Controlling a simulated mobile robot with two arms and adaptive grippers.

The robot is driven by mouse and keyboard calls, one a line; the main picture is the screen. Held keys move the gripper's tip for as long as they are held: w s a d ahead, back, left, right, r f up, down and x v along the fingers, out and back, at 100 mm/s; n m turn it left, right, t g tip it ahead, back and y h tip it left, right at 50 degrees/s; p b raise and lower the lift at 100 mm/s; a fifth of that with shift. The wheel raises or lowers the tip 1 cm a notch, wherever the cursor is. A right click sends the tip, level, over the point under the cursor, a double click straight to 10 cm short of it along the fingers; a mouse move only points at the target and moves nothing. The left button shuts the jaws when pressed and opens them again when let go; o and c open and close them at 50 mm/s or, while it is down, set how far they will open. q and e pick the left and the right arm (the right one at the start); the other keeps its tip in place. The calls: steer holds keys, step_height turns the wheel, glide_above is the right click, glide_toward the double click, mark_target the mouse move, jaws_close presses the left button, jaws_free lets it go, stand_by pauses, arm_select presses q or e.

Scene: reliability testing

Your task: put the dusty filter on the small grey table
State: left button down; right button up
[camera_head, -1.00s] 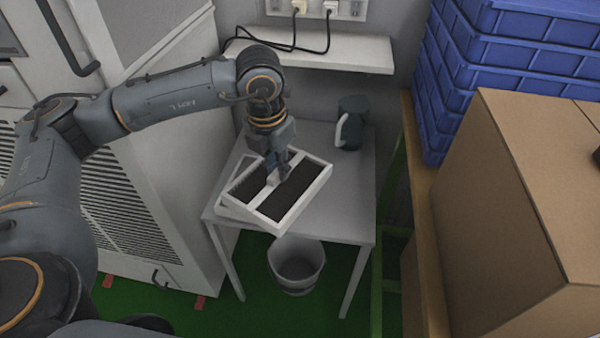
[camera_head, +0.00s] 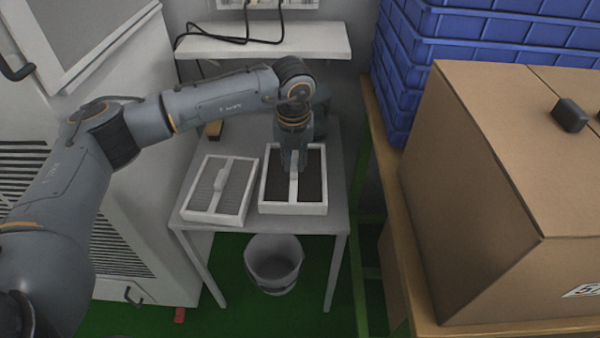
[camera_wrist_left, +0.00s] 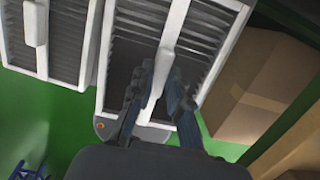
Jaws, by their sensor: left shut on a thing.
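The dusty filter (camera_head: 312,178) has a white frame and dark brown pleats. My left gripper (camera_head: 295,168) is shut on the white bar across its middle. The filter is level over the right front part of the small grey table (camera_head: 337,180); I cannot tell if it touches the top. A cleaner filter (camera_head: 232,190) with light grey pleats lies on the table just to its left. In the left wrist view my left gripper (camera_wrist_left: 155,88) holds the bar, with the dusty filter (camera_wrist_left: 205,38) around it and the cleaner filter (camera_wrist_left: 68,35) at the left. My right gripper is not in view.
A dark jug (camera_head: 321,112) stands behind the gripper, partly hidden. A grey bin (camera_head: 274,265) stands under the table's front. A cardboard box (camera_head: 480,190) and blue crates (camera_head: 480,50) are at the right. A shelf (camera_head: 265,40) hangs above the table's back.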

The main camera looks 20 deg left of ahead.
mark_target(300, 173)
arm_select(q)
steer(key=shift+w+d+f, duration=0.35)
steer(key=shift+w+f, duration=0.05)
steer(key=shift+f, duration=0.15)
steer(key=shift+w+d+f, duration=0.1)
steer(key=shift+d+f, duration=0.05)
steer(key=shift+f, duration=0.1)
step_height(300, 173, down, 3)
steer(key=shift+w+d+f, duration=0.1)
steer(key=shift+w+f, duration=0.05)
steer(key=shift+f, duration=0.05)
steer(key=shift+f+b, duration=0.1)
steer(key=shift+b, duration=0.2)
steer(key=c, duration=1.3)
jaws_free()
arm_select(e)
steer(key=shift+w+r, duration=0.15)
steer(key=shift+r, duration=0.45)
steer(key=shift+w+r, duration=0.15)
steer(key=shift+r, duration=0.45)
